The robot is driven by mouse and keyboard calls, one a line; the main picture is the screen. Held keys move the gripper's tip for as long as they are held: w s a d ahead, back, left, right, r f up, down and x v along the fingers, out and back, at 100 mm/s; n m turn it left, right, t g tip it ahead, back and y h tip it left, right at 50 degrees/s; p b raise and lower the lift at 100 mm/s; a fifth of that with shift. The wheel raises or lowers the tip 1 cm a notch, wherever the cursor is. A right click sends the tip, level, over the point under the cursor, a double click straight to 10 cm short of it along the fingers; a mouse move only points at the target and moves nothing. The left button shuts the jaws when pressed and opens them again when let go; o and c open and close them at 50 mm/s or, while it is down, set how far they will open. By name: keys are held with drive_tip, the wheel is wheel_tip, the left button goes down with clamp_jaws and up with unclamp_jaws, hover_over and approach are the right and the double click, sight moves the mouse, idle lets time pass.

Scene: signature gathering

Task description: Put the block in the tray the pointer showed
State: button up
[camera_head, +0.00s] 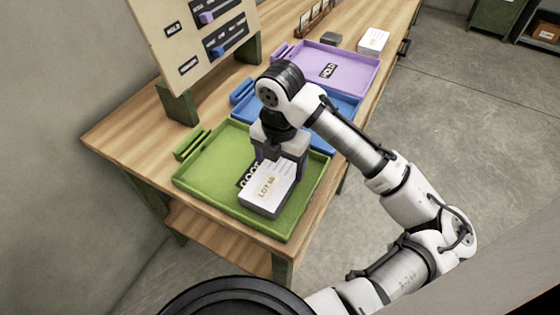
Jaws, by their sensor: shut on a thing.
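The block (266,192) has a white top marked "LOT" with a number and grey sides. It is at the front right of the green tray (206,172), inside the rim in this view. My gripper (282,164) points down and is shut on the block's far end. I cannot tell whether the block touches the tray floor. A dark label on the green tray is partly hidden by the block. Behind it are a blue tray (322,137), partly hidden by my arm, and a purple tray (352,72) with a dark label. No moving pointer is clearly visible.
A tilted board (180,31) with dark strips, a purple piece and a blue piece stands at the back left. Another white-topped block (373,40) and a small dark block (330,38) lie beyond the purple tray. Bare wood (133,127) shows left of the trays.

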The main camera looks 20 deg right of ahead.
sight(280, 168)
drive_tip(key=shift+f, duration=0.15)
drive_tip(key=o, duration=1.2)
wheel_tip(280, 168, up, 12)
drive_tip(key=shift+r, duration=0.25)
